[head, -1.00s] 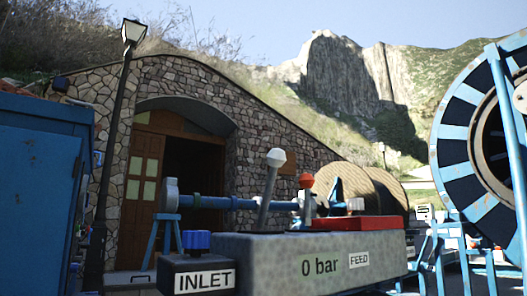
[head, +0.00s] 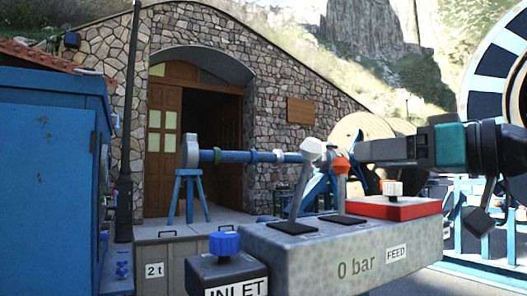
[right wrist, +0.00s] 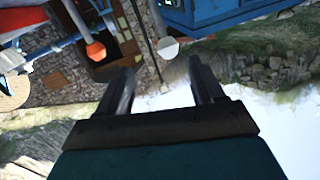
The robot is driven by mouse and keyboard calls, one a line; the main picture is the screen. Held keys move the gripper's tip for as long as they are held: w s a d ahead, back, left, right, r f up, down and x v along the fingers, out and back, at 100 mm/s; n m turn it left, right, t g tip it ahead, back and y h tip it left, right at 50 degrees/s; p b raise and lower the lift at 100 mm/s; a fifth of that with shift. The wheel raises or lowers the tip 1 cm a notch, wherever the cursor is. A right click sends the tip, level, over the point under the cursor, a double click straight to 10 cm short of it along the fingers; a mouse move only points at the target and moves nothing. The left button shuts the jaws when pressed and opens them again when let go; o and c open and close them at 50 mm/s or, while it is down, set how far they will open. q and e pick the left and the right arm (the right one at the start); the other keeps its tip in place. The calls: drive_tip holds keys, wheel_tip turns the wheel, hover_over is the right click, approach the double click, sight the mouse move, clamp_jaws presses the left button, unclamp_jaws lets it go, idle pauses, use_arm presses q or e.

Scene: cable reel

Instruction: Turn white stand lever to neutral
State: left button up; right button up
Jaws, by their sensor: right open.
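The white-knobbed lever (head: 311,150) rises from the grey control stand (head: 300,255) in the head view, leaning a little to the right at its top. The orange-knobbed lever (head: 341,166) stands just right of it. My right gripper (head: 362,152) reaches in from the right, level with the knobs, its tips apart from the white knob. In the right wrist view its fingers (right wrist: 160,85) are spread and empty. There the white knob (right wrist: 168,47) shows beyond the gap between the fingertips, and the orange knob (right wrist: 96,50) lies to the left. My left gripper is not in view.
A red block with a white knob (head: 392,189) sits on the stand's right end, below my right gripper. A blue knob (head: 224,243) tops the inlet block at the front. A blue cabinet (head: 45,190) stands at left, a large reel (head: 500,80) at right.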

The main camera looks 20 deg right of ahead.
sight(322, 146)
drive_tip(key=w+a+p, duration=0.1)
drive_tip(key=w+p, duration=0.1)
drive_tip(key=w+a+r+p, duration=0.1)
drive_tip(key=w+p, duration=0.1)
drive_tip(key=w, duration=0.1)
drive_tip(key=w+a+r+p, duration=0.1)
drive_tip(key=w+p, duration=0.1)
drive_tip(key=shift+w+a+p, duration=0.15)
drive_tip(key=shift+a+p, duration=0.1)
drive_tip(key=shift+p, duration=0.15)
drive_tip(key=p+x, duration=0.2)
drive_tip(key=p, duration=0.1)
drive_tip(key=shift+w+p, duration=0.3)
drive_tip(key=shift+p, duration=0.25)
drive_tip(key=shift+w+a+f+p, duration=0.15)
drive_tip(key=shift+w+a+p, duration=0.05)
drive_tip(key=shift+w+p, duration=0.35)
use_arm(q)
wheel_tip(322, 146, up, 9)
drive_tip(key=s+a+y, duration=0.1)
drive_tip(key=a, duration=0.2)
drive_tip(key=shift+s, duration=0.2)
use_arm(e)
drive_tip(key=shift+w+a+f, duration=0.2)
drive_tip(key=shift+w, duration=0.05)
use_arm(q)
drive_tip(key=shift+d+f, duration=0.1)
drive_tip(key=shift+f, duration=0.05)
use_arm(e)
drive_tip(key=shift+c, duration=0.4)
